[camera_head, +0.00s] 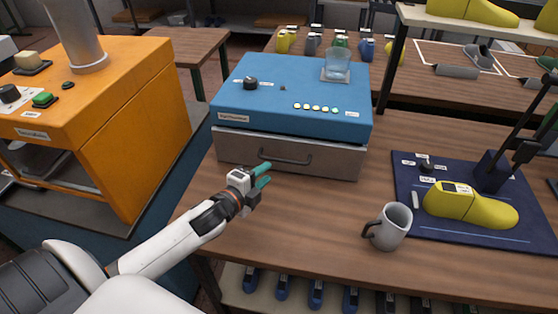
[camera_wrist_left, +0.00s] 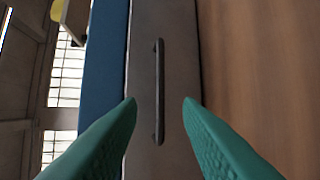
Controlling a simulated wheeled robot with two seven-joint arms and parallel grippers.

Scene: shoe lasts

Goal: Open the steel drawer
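The steel drawer (camera_head: 334,160) is the grey front under a blue-topped box (camera_head: 262,105) on the wooden table. It looks shut. Its dark bar handle (camera_head: 286,159) runs across the middle of the front. My left gripper (camera_head: 266,174), with green fingers, is open and empty just in front of the drawer, near the handle's left end. In the left wrist view the handle (camera_wrist_left: 159,92) stands upright in the picture, ahead of and between the two open fingertips (camera_wrist_left: 160,100), apart from them. My right gripper is not in view.
A grey mug (camera_head: 389,226) stands right of the gripper on the table. A dark blue mat (camera_head: 408,183) with a yellow shoe last (camera_head: 469,205) lies farther right. A glass (camera_head: 337,66) stands on the box. An orange machine (camera_head: 140,120) is at left. Table before the drawer is clear.

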